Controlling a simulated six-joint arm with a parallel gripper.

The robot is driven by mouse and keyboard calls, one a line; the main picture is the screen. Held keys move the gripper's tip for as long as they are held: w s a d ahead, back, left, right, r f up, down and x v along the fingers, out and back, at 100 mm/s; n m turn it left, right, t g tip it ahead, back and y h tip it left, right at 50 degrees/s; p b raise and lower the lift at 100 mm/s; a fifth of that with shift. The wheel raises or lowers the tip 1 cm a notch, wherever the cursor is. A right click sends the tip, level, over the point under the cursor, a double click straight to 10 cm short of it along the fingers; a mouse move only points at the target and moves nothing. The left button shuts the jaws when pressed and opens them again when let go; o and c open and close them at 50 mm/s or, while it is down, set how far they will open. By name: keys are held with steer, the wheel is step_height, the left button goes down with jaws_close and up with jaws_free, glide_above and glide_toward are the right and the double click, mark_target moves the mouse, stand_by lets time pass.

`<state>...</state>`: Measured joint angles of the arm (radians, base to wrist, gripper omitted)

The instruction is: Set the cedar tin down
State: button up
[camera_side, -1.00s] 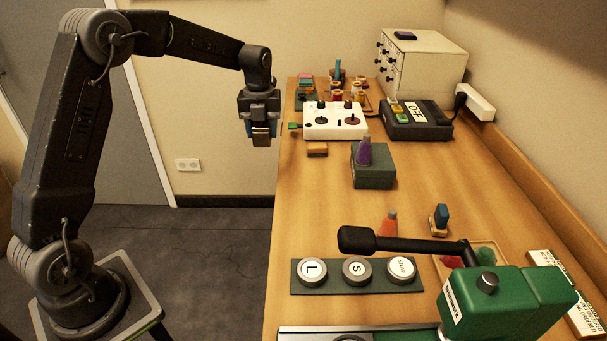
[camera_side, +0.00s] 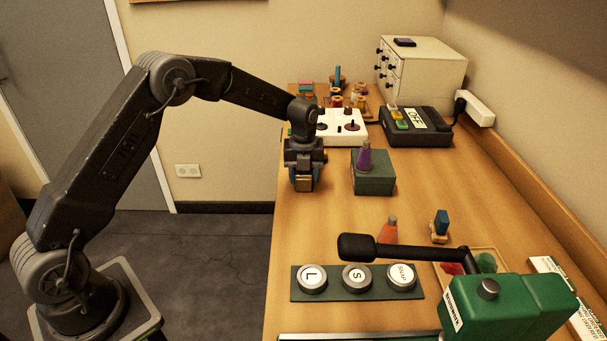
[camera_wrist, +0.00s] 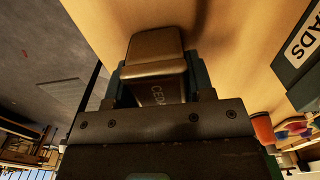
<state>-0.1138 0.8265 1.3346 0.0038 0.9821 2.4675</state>
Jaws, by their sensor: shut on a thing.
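The cedar tin (camera_wrist: 157,55) is a small brownish-gold tin. In the wrist view part of its label, "CED", shows on its side, between the jaws. My gripper (camera_side: 304,180) is shut on the cedar tin, whose lower end (camera_side: 304,184) shows in the side view. Gripper and tin are over the left edge of the wooden table (camera_side: 340,220). I cannot tell whether the tin touches the table top. The jaws hide part of the tin.
A dark green box (camera_side: 374,180) with a purple cone (camera_side: 364,156) stands just right of my gripper. A white control box (camera_side: 342,127) is behind. An orange cone (camera_side: 388,231) and a panel of round buttons (camera_side: 331,291) lie nearer. Table between gripper and panel is clear.

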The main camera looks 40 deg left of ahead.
steer(key=shift+f, duration=0.15)
steer(key=o, duration=0.9)
steer(key=shift+o, duration=0.2)
